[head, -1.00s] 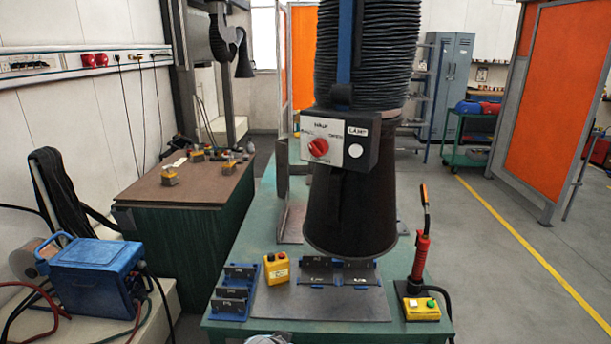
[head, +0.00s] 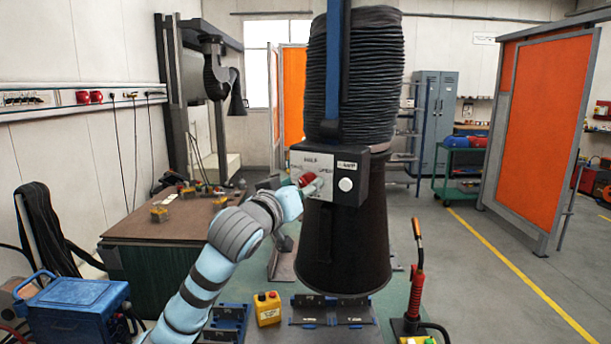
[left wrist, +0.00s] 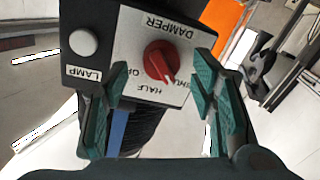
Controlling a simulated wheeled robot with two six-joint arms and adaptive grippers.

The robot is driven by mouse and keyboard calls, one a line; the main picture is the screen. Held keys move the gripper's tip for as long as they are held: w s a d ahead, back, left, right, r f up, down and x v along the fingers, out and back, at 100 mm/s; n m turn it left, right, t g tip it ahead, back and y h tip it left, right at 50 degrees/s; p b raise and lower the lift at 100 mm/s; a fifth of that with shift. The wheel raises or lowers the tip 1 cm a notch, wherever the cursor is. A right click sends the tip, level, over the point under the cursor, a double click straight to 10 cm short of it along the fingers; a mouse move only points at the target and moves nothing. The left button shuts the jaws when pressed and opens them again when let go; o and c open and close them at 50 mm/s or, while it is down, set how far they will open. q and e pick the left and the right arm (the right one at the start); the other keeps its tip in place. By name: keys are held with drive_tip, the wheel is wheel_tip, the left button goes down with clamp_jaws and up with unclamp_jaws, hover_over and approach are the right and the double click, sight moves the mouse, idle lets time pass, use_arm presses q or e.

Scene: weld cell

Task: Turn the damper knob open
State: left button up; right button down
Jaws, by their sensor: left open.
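The red damper knob (head: 309,179) sits on the pale face of the control box (head: 367,180) fixed to the black fume hood. In the left wrist view the knob (left wrist: 158,61) shows close, upside down, and its pale mark points down and right, between the words HALF and SHUT. In the head view my left arm reaches up to the knob and partly hides the panel. My right gripper is not in view.
A white lamp button (head: 345,184) sits right of the knob; it also shows in the left wrist view (left wrist: 83,42). The black hood cone (head: 345,245) hangs below the box. A yellow button box (head: 267,308) and a torch (head: 416,285) stand on the bench below.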

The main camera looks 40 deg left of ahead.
use_arm(q)
drive_tip(key=shift+w+a+r, duration=0.1)
drive_tip(key=shift+w+a, duration=0.15)
drive_tip(key=shift+w, duration=0.6)
drive_tip(key=shift+a, duration=0.1)
